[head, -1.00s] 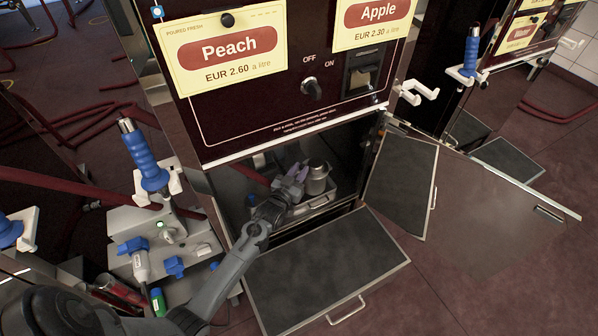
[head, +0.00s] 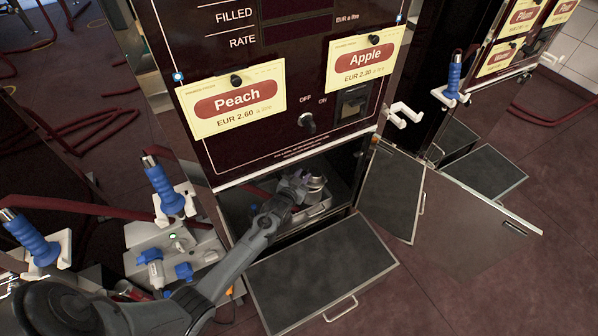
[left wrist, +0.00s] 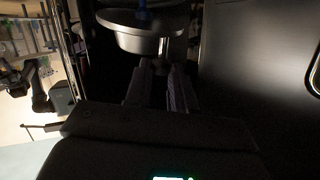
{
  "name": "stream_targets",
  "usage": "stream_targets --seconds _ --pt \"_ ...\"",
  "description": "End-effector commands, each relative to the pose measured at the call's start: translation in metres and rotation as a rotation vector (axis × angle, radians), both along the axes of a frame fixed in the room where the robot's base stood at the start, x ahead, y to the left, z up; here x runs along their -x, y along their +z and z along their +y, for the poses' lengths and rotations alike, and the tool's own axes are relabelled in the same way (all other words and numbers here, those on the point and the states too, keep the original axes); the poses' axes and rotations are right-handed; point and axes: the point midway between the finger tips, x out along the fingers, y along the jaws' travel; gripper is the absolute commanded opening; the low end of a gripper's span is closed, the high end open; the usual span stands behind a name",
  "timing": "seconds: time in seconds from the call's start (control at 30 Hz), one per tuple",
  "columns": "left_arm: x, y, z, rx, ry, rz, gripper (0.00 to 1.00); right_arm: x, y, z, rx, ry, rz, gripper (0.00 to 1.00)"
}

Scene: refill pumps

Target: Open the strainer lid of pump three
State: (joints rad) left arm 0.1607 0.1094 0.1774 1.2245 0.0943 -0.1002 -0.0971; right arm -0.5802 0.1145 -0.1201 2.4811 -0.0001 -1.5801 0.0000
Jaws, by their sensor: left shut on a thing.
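The metal strainer (head: 317,183) sits inside the open lower compartment of the Peach and Apple pump. My left gripper (head: 297,184) reaches into that compartment and is at the left side of the strainer. In the left wrist view, a round metal body with a wide rim (left wrist: 140,38) is just beyond the fingers. My left gripper (left wrist: 163,75) is shut on a slim metal part at the strainer's lid, by its rim. The fingers hide most of that part, and I cannot tell how far the lid is raised. My right gripper is not in view.
The cabinet door (head: 465,212) stands open to the right. A dark panel with a handle (head: 322,272) lies in front of the opening. Blue-handled nozzles (head: 163,185) hang at the left. A switch (head: 307,122) is above the compartment. Red-brown floor is free at lower right.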

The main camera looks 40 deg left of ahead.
Motion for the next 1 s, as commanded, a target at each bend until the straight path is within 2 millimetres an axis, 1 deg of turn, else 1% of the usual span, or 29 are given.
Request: stream_targets --seconds 0.03,0.1,0.2,0.4,0.63,1.0 --pt "-0.003 0.014 -0.001 -0.009 -0.001 0.028 0.00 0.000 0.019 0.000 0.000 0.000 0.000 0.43" --pt "-0.007 0.018 -0.002 -0.024 0.000 0.068 0.00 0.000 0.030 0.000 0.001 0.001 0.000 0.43" --pt "-0.012 0.022 -0.004 -0.044 0.000 0.124 0.00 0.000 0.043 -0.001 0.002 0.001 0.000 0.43" --pt "-0.021 0.027 -0.007 -0.077 0.001 0.216 0.00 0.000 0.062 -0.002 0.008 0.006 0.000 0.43" --pt "-0.026 0.029 -0.009 -0.097 0.001 0.272 0.00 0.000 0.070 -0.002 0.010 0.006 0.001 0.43" --pt "-0.027 0.027 -0.009 -0.101 0.001 0.282 0.00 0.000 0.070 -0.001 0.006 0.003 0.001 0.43"
